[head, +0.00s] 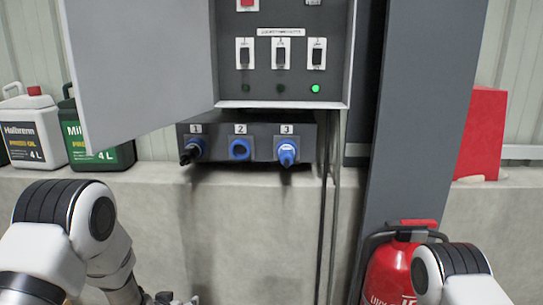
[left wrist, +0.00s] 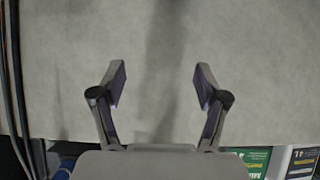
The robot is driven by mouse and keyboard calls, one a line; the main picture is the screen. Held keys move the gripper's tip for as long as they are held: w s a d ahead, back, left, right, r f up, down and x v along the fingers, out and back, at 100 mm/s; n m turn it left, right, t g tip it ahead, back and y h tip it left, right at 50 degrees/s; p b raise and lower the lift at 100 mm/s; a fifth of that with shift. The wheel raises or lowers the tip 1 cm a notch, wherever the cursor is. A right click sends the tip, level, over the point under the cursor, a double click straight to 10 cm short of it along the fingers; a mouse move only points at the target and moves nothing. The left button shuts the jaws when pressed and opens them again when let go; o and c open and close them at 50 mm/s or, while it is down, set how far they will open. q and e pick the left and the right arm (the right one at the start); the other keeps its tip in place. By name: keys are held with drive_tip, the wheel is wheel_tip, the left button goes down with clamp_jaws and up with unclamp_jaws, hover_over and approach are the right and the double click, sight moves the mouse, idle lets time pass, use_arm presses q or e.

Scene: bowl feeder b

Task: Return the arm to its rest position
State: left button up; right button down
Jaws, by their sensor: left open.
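My left arm (head: 75,235) comes in from the lower left of the head view, bent at a white and black joint. Its gripper (head: 170,298) only just shows at the bottom edge. In the left wrist view the left gripper (left wrist: 160,82) is open, with nothing between its two fingers and the bare concrete face behind them. My right arm (head: 452,275) shows at the lower right of the head view, in front of a red fire extinguisher (head: 393,270). Its gripper is out of view.
An open cabinet (head: 285,92) with switches and a lit green lamp hangs above a numbered socket box (head: 265,135). Plugs sit at 1 and 3. Its door (head: 145,65) swings left. Canisters (head: 32,128) stand on the concrete ledge (head: 150,172). A grey post (head: 415,120) rises right.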

use_arm(q)
drive_tip(key=s+f+g, duration=0.4)
drive_tip(key=s+f, duration=0.7)
drive_tip(key=s, duration=0.1)
drive_tip(key=s+f+g, duration=0.2)
drive_tip(key=s+g, duration=0.1)
drive_tip(key=s, duration=1)
drive_tip(key=s+f+g, duration=0.3)
drive_tip(key=s+g, duration=0.1)
drive_tip(key=s, duration=1)
drive_tip(key=shift+a+f, duration=0.2)
drive_tip(key=shift+f, duration=0.15)
drive_tip(key=shift+w, duration=0.1)
